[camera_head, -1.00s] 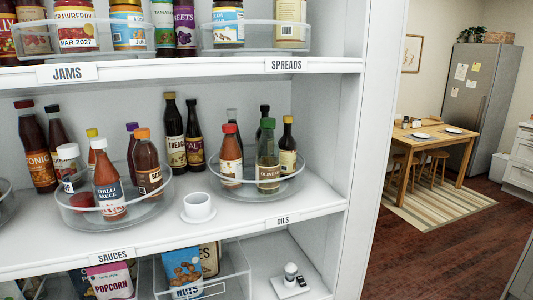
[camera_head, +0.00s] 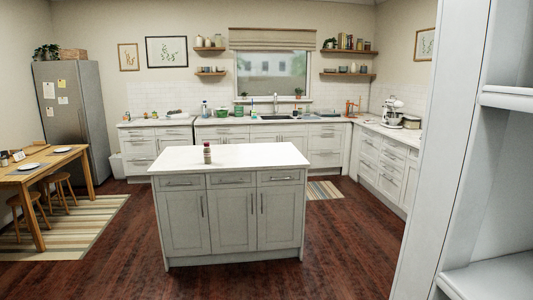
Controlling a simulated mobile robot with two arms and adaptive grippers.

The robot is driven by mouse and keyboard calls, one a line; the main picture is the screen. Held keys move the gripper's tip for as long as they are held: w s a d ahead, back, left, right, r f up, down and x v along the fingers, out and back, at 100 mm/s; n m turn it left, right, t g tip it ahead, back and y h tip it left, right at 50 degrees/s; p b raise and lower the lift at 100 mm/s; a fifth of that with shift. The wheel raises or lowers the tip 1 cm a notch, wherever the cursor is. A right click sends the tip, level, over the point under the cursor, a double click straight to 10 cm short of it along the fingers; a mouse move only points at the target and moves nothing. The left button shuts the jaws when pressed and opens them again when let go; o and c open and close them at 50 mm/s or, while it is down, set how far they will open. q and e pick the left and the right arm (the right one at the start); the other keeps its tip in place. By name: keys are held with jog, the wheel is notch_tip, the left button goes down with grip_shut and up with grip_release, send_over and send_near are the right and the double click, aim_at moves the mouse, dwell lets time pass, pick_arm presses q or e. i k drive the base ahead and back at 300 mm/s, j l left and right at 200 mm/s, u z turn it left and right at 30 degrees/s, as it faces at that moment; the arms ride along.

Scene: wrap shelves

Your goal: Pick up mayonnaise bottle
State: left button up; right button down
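A small bottle (camera_head: 207,154) stands upright on the white top of the kitchen island, left of its middle. It has a reddish cap and a pale and brown body. It is too small and far off to read a label, so I cannot tell whether it is the mayonnaise bottle. No other bottle that I can name as mayonnaise shows. Neither of my grippers is in view.
The island (camera_head: 228,211) stands mid-room with open wooden floor around it. White shelves (camera_head: 506,98) rise close by on the right. A wooden dining table (camera_head: 30,172) with stools stands left, near a fridge (camera_head: 72,110). Counters (camera_head: 262,121) line the back.

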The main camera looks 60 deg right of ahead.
aim_at(208, 152)
jog(key=z, duration=1.5)
jog(key=i+u, duration=0.15)
jog(key=i, duration=1.6)
